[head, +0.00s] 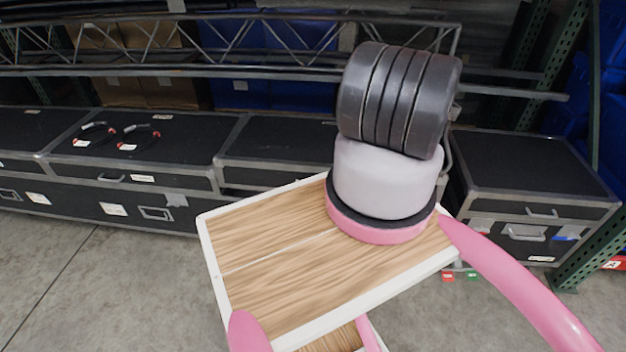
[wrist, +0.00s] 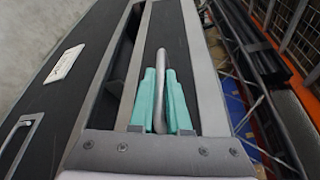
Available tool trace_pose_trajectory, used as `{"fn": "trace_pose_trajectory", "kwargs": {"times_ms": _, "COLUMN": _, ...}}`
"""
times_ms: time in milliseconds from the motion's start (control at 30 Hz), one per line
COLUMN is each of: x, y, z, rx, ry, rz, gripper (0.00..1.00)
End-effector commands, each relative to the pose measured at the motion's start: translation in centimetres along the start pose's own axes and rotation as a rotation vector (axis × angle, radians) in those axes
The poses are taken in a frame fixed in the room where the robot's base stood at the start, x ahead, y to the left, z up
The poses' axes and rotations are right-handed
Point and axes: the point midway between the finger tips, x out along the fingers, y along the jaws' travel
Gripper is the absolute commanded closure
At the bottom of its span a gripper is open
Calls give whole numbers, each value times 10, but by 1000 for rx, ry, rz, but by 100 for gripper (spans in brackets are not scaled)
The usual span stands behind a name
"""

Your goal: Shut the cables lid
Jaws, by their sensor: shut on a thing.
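The strip lies along a black panel with grey edges, which looks like a lid (wrist: 178,35). A dark gap (wrist: 123,62) runs along the panel's left side, between it and the black case (wrist: 92,48), so the lid looks partly raised. How far it is raised I cannot tell. No label naming cables is readable. In the head view my arm hides my gripper and the strip.
Black cases (head: 148,150) with grey edges stand in a row, two cable coils (head: 138,136) on one. Another case (head: 540,175) stands at the right. A metal truss (head: 230,45) runs behind and above them. The grey floor (head: 100,290) at the left is clear.

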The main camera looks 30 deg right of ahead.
Motion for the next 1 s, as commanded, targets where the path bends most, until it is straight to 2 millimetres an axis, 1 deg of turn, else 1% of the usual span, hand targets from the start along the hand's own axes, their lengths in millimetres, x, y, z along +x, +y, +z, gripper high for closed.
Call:
{"fn": "trace_pose_trajectory", "kwargs": {"times_ms": 400, "x": 0, "y": 2, "z": -2, "rx": -1, "ry": 2, "rz": -1, "gripper": 100}}
{"fn": "trace_pose_trajectory", "kwargs": {"times_ms": 433, "x": 0, "y": 2, "z": -2, "rx": -2, "ry": 2, "rz": -2, "gripper": 77}}
{"fn": "trace_pose_trajectory", "kwargs": {"times_ms": 500, "x": 0, "y": 2, "z": -2, "rx": -2, "ry": 2, "rz": -1, "gripper": 55}}
{"fn": "trace_pose_trajectory", "kwargs": {"times_ms": 867, "x": 0, "y": 2, "z": -1, "rx": 0, "ry": 1, "rz": -2, "gripper": 55}}
{"fn": "trace_pose_trajectory", "kwargs": {"times_ms": 967, "x": -6, "y": 1, "z": -2, "rx": -1, "ry": 2, "rz": -2, "gripper": 55}}
{"fn": "trace_pose_trajectory", "kwargs": {"times_ms": 1000, "x": -11, "y": 1, "z": -2, "rx": -1, "ry": 3, "rz": -2, "gripper": 55}}
